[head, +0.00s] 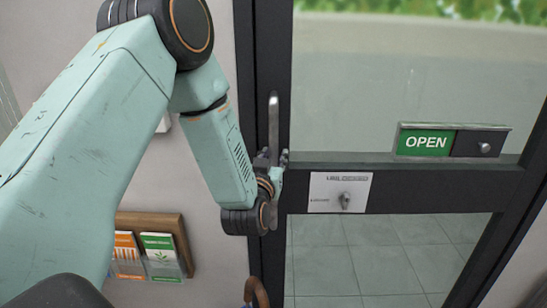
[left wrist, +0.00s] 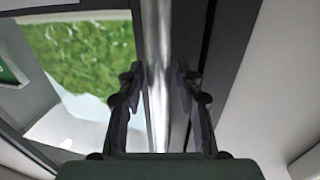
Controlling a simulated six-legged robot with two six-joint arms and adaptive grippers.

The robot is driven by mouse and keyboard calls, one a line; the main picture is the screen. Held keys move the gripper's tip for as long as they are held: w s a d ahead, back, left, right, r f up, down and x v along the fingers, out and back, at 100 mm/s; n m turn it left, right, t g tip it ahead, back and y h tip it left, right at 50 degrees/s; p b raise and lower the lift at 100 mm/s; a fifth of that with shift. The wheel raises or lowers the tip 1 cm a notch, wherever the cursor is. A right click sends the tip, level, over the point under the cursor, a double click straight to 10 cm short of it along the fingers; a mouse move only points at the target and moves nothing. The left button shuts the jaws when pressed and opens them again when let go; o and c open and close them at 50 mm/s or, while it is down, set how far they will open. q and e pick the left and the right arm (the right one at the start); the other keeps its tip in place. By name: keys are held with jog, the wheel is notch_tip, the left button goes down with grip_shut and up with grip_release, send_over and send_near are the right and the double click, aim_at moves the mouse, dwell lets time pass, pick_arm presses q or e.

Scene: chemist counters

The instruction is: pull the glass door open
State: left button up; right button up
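The glass door (head: 400,175) has a dark frame and a dark middle rail, and it looks shut in the head view. Its upright silver handle (head: 273,125) is on the door's left edge. My left gripper (head: 271,158) is at the lower part of this handle. In the left wrist view, the handle (left wrist: 158,50) runs between the two dark fingers of my left gripper (left wrist: 158,78). The fingers are apart, one on each side of the bar, with small gaps showing. My left arm hides part of the left wall. My right gripper is not in view.
A wooden leaflet rack (head: 184,233) hangs on the wall left of the door, below my left arm. A brown curved thing (head: 261,292) shows at the bottom edge.

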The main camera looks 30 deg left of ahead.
pick_arm(q)
jog(key=shift+s+d+r, duration=0.15)
grip_shut()
jog(key=shift+f, duration=0.2)
dwell(0.4)
